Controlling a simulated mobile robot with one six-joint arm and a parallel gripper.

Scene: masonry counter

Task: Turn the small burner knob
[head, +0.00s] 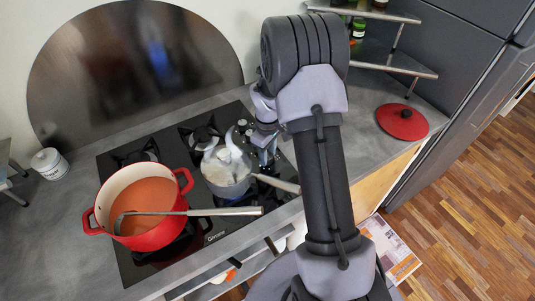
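The black gas hob (130,262) is set into the grey counter. A few small knobs (241,124) show at the hob's right side, behind the pan; they are small, and I cannot tell which is the small burner knob or how it is turned. My gripper (265,158) points down over the right side of the hob, close to the knob area and just right of the small pan. My arm hides part of that area. I cannot make out the gap between its fingers or whether it touches a knob.
A red pot (150,238) with a ladle (190,212) stands on the front left of the hob. A small steaming pan (228,190) stands beside my gripper, its handle pointing right. A red lid (402,122) lies on the right counter below a corner shelf (390,68).

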